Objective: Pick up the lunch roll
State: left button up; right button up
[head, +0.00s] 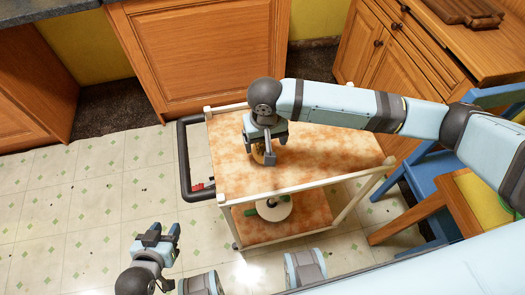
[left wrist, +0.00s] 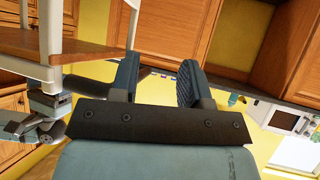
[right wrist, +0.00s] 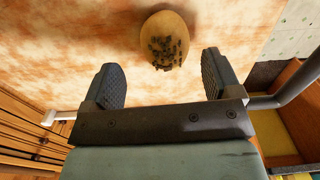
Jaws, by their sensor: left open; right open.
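The lunch roll (right wrist: 165,42) is a tan oval roll with dark specks on one end. It lies on the mottled orange top of the trolley (head: 320,150). In the head view the roll (head: 260,154) is mostly hidden behind my right gripper (head: 266,148). My right gripper is open above the trolley top; in the right wrist view (right wrist: 163,75) the roll shows beyond the fingertips, roughly centred between them. Whether the fingers touch it cannot be told. My left gripper (head: 160,236) is open and empty, low at the front left, away from the trolley; it also shows in the left wrist view (left wrist: 158,78).
The trolley has a black handle (head: 186,165) on its left and a lower shelf (head: 308,212) bearing a round white item (head: 282,211) with green on it. A blue chair (head: 425,185) stands at the right. Wooden cabinets (head: 195,50) line the back. Tiled floor is open at left.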

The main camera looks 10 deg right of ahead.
aim_at(263, 148)
jog(key=f, duration=0.3)
jog(key=f+b, duration=0.1)
jog(key=f, duration=0.1)
jog(key=shift+a, duration=0.25)
jog(key=c, duration=1)
jog(key=shift+r, duration=0.1)
